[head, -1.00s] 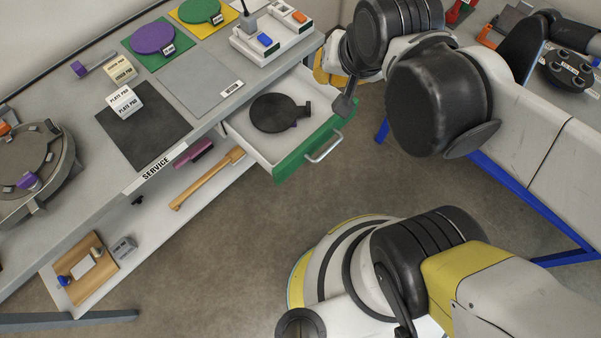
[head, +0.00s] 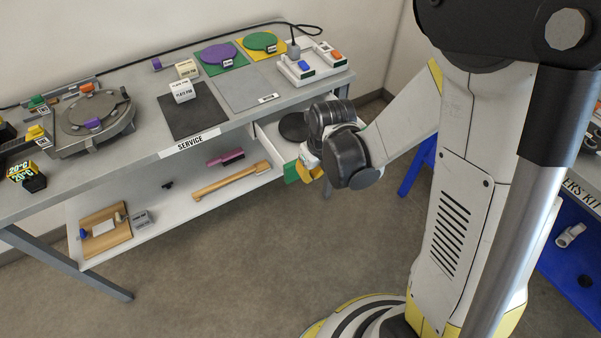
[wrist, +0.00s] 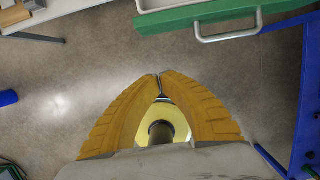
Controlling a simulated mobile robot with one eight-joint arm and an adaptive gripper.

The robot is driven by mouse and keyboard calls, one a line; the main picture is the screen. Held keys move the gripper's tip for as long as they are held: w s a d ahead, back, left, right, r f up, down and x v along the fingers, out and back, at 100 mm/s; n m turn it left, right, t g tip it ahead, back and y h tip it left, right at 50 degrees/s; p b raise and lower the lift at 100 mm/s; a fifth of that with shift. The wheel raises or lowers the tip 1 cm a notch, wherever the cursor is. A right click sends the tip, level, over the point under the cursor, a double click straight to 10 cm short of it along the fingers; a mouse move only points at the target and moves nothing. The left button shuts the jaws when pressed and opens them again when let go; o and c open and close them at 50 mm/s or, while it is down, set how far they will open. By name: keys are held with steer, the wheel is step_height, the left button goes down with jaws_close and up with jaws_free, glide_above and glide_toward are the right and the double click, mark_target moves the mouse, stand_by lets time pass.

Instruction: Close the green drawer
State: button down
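The green drawer (head: 291,172) stands pulled out under the right end of the workbench. Its white inside holds a dark round plate (head: 293,127). My arm hides the right part of its green front in the head view. In the wrist view the green front (wrist: 190,18) and its silver handle (wrist: 229,30) show at the top right, beyond my fingertips. My gripper (wrist: 159,75) has its yellow fingers together at the tips, with nothing between them. In the head view my gripper (head: 309,172) is at the drawer front; whether it touches cannot be told.
The workbench (head: 150,144) carries pads, coloured discs and a round fixture (head: 94,113). A lower shelf (head: 182,212) holds a wooden-handled tool (head: 232,181) and a brush (head: 226,158). A blue-framed table (head: 570,250) stands at the right. The floor in front of the bench is clear.

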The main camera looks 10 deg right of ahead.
mark_target(299, 177)
steer(key=w+a+f+b, duration=0.2)
steer(key=w+f+b, duration=0.3)
steer(key=f, duration=0.4)
steer(key=shift+w, duration=0.55)
